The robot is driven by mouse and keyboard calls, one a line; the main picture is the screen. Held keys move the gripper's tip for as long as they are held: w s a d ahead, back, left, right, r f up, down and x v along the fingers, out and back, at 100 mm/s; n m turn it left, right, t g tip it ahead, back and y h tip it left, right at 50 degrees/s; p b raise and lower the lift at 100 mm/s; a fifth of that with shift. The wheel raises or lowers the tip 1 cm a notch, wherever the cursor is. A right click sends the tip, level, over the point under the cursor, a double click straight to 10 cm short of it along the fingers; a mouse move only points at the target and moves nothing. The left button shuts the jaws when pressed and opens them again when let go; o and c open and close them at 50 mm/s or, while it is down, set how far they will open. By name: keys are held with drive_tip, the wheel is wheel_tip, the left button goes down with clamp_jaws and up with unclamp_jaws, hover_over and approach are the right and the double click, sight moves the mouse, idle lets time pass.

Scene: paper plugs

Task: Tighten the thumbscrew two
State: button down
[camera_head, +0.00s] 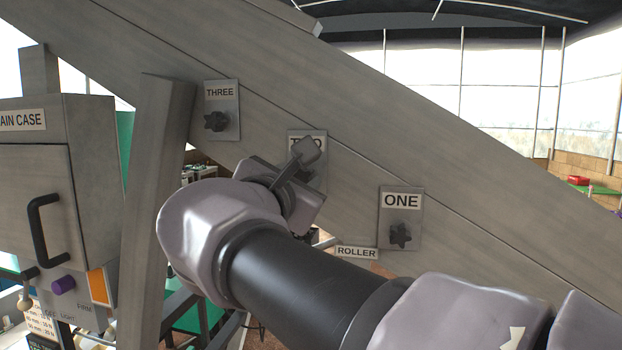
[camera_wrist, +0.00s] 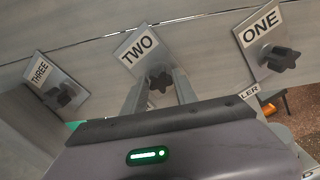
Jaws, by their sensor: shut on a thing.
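Thumbscrew two is a dark star-shaped knob (camera_wrist: 159,79) under the label TWO on a grey plate (camera_wrist: 133,50). In the wrist view the two fingers of my gripper (camera_wrist: 160,88) stand on either side of the knob, shut on it. In the head view my gripper (camera_head: 300,170) is at the plate marked TWO and covers the knob and part of the label. Thumbscrew one (camera_head: 401,235) sits on its plate to the right. Thumbscrew three (camera_head: 215,121) sits on its plate to the upper left.
The plates are on a sloping grey beam (camera_head: 400,130). A ROLLER label (camera_head: 357,252) is below it. A grey upright post (camera_head: 152,200) and a case with a black handle (camera_head: 42,225) stand to the left.

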sight(302, 177)
drive_tip(key=shift+f+m+b, duration=0.15)
drive_tip(key=shift+m+b, duration=1.7)
drive_tip(key=shift+m, duration=0.05)
drive_tip(key=shift+m+b, duration=0.95)
drive_tip(key=shift+m, duration=0.35)
drive_tip(key=c, duration=1)
unclamp_jaws()
drive_tip(key=shift+c, duration=0.2)
drive_tip(key=shift+b+v, duration=0.35)
drive_tip(key=shift+v, duration=1.65)
drive_tip(key=shift+r, duration=0.2)
